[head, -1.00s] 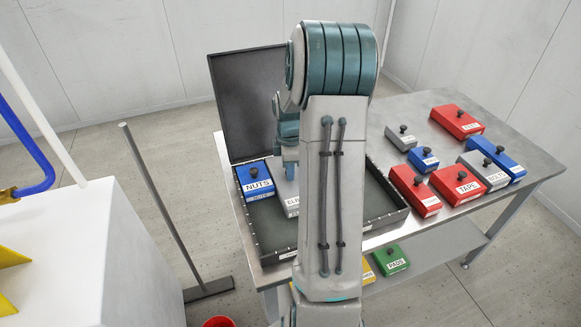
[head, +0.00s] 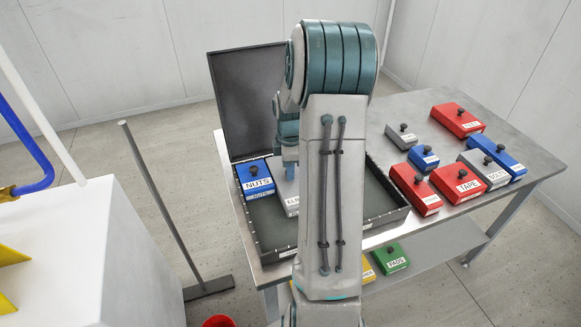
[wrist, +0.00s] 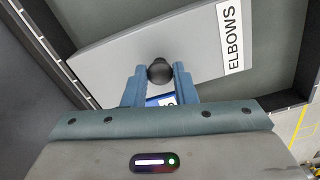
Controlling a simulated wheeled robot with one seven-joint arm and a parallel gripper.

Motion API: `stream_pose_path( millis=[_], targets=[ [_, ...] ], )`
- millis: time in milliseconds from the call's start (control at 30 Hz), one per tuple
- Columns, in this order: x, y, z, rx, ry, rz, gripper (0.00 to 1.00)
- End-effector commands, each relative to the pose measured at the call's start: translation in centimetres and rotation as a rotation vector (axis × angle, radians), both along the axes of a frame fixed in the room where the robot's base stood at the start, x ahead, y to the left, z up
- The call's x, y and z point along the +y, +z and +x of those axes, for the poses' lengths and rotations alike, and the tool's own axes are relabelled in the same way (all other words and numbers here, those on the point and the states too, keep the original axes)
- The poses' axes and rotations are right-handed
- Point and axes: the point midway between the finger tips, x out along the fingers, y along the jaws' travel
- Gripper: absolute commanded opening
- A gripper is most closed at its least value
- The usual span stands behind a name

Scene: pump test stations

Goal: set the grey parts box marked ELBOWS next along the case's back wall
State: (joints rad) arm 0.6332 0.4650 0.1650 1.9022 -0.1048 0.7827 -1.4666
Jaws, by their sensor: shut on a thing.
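The grey parts box marked ELBOWS (wrist: 110,60) fills much of the wrist view, with its label at the right. My gripper (wrist: 160,72) is shut on its dark round knob. In the head view the grey box (head: 290,197) shows partly behind my arm, inside the open black case (head: 262,228). It is just right of the blue NUTS box (head: 256,180), which sits in the case's back left corner. My arm hides the right part of the grey box, so I cannot tell from the head view whether it touches the case floor.
The case lid (head: 240,100) stands open at the back. The case floor right of my arm (head: 375,205) looks clear. Several red, blue and grey boxes stand on the table (head: 400,108) to the right. A green box (head: 391,259) lies on the lower shelf.

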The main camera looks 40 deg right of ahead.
Motion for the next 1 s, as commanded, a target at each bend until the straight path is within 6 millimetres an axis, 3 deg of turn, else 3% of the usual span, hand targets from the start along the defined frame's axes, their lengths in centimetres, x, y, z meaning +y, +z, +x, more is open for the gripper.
stream_pose_path(
  millis=[100, 133, 200, 233, 500, 633, 1000],
  targets=[
    [0.0, 0.1, 0.0, -0.001, 0.000, 0.000, 0.00],
    [0.0, 0.1, 0.0, -0.001, 0.000, 0.000, 0.28],
    [0.0, 0.1, 0.0, -0.001, 0.000, 0.000, 0.47],
    [0.0, 0.1, 0.0, -0.001, 0.000, 0.000, 0.50],
    [0.0, 0.1, 0.0, 0.000, 0.000, 0.000, 0.50],
    [-0.1, 1.1, 0.1, -0.003, 0.000, -0.001, 0.50],
    [0.0, 8.9, 0.1, -0.005, 0.000, -0.003, 0.50]
  ],
)
